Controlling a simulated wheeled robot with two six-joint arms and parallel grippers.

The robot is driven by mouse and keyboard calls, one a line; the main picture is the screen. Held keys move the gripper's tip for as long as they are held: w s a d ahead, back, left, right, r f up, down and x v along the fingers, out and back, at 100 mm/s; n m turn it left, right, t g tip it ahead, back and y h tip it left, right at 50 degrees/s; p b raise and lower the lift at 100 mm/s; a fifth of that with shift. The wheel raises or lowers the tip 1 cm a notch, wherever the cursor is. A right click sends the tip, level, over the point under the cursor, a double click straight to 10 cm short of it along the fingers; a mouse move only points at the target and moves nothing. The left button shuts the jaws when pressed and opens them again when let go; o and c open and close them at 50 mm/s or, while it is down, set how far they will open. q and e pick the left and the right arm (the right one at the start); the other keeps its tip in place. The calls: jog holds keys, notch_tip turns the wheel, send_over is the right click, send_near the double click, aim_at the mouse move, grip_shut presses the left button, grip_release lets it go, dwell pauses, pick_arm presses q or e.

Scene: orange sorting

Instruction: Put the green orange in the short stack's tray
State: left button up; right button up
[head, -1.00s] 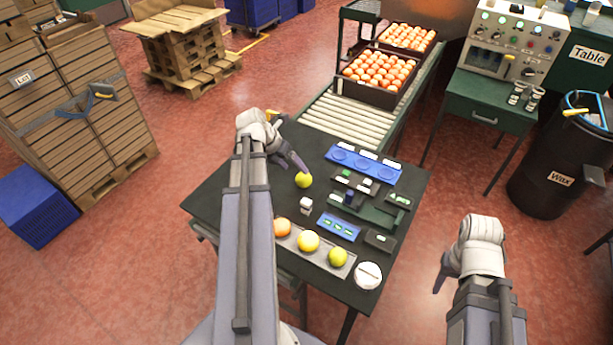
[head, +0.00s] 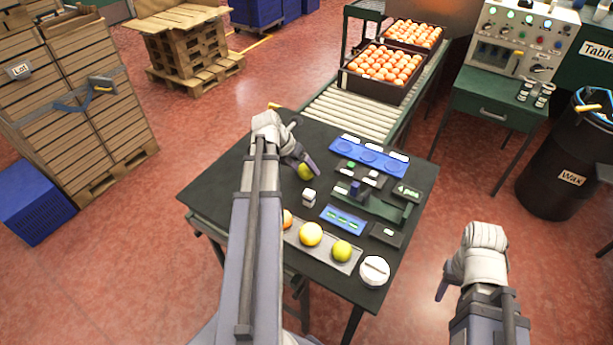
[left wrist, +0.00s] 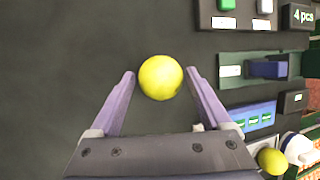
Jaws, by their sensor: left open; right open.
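A yellow-green orange (head: 304,172) lies alone on the dark table, and it shows whole in the left wrist view (left wrist: 160,78). My left gripper (left wrist: 161,74) is open, with one finger on each side of this fruit; small gaps seem to show between fruit and fingers. In the head view my left gripper (head: 302,160) partly covers the fruit. A grey tray (head: 327,264) at the table's near edge holds an orange fruit, a yellow one (head: 311,234) and another yellow-green one (head: 342,251). My right gripper (head: 441,283) hangs right of the table, empty. I cannot tell which tray is the short stack's.
A blue panel with round recesses (head: 369,155), small dark blocks and a white round container (head: 374,271) sit on the table's right half. Black crates of oranges (head: 383,73) stand on the roller conveyor (head: 345,108) behind. The table's left part is clear.

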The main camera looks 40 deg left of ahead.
aim_at(304, 166)
pick_arm(q)
grip_shut()
notch_tip(304, 166, up, 10)
jog(key=p, duration=1)
jog(key=shift+r, duration=0.1)
